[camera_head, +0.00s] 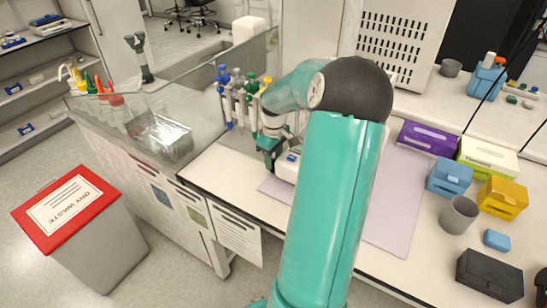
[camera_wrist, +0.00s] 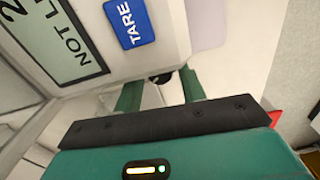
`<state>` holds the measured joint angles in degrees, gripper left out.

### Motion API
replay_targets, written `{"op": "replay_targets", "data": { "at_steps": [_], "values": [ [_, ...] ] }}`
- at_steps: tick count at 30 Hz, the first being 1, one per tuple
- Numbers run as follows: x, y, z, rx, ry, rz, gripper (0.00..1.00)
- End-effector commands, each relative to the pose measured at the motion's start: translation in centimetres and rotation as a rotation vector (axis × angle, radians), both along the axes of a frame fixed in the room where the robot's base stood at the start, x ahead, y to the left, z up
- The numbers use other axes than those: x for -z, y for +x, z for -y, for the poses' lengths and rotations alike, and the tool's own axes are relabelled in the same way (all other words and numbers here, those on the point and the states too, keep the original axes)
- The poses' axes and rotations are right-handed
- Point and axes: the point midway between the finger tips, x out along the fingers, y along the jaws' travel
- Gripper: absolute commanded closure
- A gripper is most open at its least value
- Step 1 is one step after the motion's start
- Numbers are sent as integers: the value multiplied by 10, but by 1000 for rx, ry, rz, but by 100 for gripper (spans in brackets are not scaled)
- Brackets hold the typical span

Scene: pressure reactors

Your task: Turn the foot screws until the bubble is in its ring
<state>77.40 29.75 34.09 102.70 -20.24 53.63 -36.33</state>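A white balance (camera_wrist: 160,30) fills the upper part of the wrist view, with a blue TARE button (camera_wrist: 129,22) and a green-grey display (camera_wrist: 58,40) whose text reads "NOT L" before it is cut off. In the head view the balance (camera_head: 287,167) sits on the bench, mostly hidden behind my arm. My gripper (camera_wrist: 161,88) has its two green fingers apart, low by the balance's underside. A small dark round part (camera_wrist: 161,77), perhaps a foot screw, shows between the fingers; contact cannot be told. In the head view my gripper (camera_head: 270,152) is beside the balance. The bubble and its ring are not visible.
Pipettes (camera_head: 238,95) hang on a stand behind my gripper. Blue (camera_head: 449,177) and yellow (camera_head: 502,198) boxes, a grey cup (camera_head: 459,214) and a black box (camera_head: 489,275) stand on the right. A grey mat (camera_head: 395,215) lies bare right of my arm. A red-lidded waste bin (camera_head: 68,208) stands at left.

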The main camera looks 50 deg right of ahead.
Motion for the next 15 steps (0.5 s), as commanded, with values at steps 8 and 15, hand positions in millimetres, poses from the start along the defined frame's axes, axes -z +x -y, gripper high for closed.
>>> {"op": "replay_targets", "data": {
  "at_steps": [8, 15],
  "values": [
    [0, 0, 0, -3, 0, 0, 95],
    [0, 0, -1, -128, 1, -1, 95]
  ]
}}
